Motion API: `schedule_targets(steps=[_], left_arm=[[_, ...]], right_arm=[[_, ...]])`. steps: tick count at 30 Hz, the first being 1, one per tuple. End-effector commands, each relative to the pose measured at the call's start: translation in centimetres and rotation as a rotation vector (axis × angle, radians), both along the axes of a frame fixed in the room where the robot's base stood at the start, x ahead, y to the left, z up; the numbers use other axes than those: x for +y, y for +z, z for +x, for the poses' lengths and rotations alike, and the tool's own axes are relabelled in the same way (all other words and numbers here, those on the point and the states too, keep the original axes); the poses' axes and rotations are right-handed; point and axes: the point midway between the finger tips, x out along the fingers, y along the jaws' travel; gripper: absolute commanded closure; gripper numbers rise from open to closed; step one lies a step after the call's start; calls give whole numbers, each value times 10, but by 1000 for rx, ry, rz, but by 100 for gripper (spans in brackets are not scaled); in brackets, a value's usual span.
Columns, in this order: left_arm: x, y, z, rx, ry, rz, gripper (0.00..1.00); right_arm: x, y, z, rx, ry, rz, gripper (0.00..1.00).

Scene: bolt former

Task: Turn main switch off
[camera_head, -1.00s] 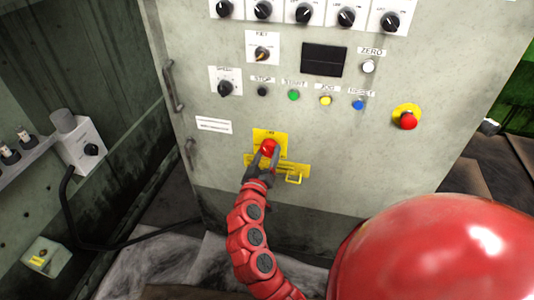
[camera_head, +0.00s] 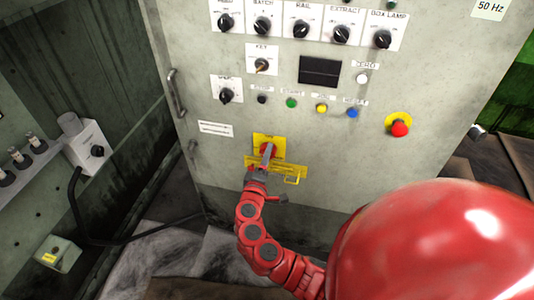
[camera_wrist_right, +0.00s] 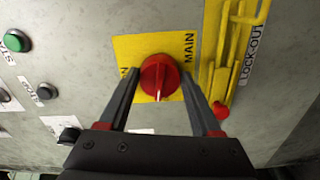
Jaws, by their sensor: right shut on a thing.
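The main switch is a red rotary knob on a yellow plate; it shows in the right wrist view (camera_wrist_right: 160,76) with the label "MAIN" to its right. In the head view the main switch (camera_head: 268,148) sits low on the grey cabinet front, mostly covered by my fingers. My right gripper (camera_head: 267,156) reaches it from below and is shut on the knob. In the wrist view one dark finger lies on each side of the knob, which has a white mark towards my palm. My left gripper is not in view.
A yellow lock-out bracket (camera_head: 290,172) is fixed just below and right of the switch. Above are small push buttons, a dark display (camera_head: 319,71) and rows of black knobs. A red emergency stop (camera_head: 399,129) is to the right. A door handle (camera_head: 176,93) protrudes at left.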

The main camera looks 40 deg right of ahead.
Motion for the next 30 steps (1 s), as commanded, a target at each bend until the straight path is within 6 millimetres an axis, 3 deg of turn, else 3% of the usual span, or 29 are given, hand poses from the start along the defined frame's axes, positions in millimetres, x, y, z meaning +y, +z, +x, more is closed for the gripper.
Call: schedule_targets(steps=[10,27,28,30], left_arm=[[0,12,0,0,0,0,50],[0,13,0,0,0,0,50],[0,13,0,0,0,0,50],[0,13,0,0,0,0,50]], right_arm=[[2,2,1,108,4,-95,90],[1,0,0,132,4,-114,90],[1,0,0,133,3,-113,31],[1,0,0,132,3,-113,19]])
